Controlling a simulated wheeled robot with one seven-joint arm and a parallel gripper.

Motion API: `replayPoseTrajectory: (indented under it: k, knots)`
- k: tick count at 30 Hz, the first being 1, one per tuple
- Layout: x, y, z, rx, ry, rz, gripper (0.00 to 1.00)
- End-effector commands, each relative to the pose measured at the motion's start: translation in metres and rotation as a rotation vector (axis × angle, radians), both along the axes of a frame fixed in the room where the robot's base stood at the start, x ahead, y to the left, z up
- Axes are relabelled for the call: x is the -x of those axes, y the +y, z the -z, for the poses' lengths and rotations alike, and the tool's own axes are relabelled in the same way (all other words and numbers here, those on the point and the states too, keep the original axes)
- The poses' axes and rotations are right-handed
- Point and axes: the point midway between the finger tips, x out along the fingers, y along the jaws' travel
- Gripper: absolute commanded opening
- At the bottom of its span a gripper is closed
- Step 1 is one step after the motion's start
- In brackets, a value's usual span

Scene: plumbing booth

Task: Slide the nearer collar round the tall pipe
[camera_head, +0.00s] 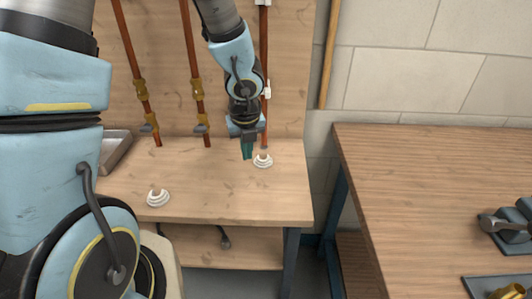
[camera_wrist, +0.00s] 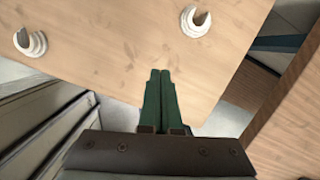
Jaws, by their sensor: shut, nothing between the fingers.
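Two white, stepped, ring-shaped collars with an open slot rest on the wooden bench. The nearer collar (camera_head: 157,200) is at the bench's front left; the wrist view shows it at upper left (camera_wrist: 30,45). The farther collar (camera_head: 263,162) is at the right, just in front of the right copper pipe (camera_head: 264,50); it is at the top in the wrist view (camera_wrist: 195,22). Which pipe is the tall one, I cannot tell for certain. My gripper (camera_head: 247,157) is shut and empty, its green fingers pointing down, left of the farther collar and apart from both collars.
Two more copper pipes (camera_head: 190,50) (camera_head: 126,50) with brass fittings stand against the back board. A metal tray (camera_head: 116,153) is at the bench's left. Another wooden table (camera_head: 430,180) with tools stands at right, across a gap. The bench middle is clear.

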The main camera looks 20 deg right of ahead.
Motion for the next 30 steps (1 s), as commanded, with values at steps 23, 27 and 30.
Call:
replayPoseTrajectory:
  k: [23,27,30]
  knots:
    - [-0.001,-0.041,0.098,-0.038,-0.014,0.332,0.00]
    - [-0.012,-0.045,0.100,-0.037,-0.015,0.327,0.00]
    - [-0.022,-0.050,0.099,-0.037,-0.015,0.327,0.00]
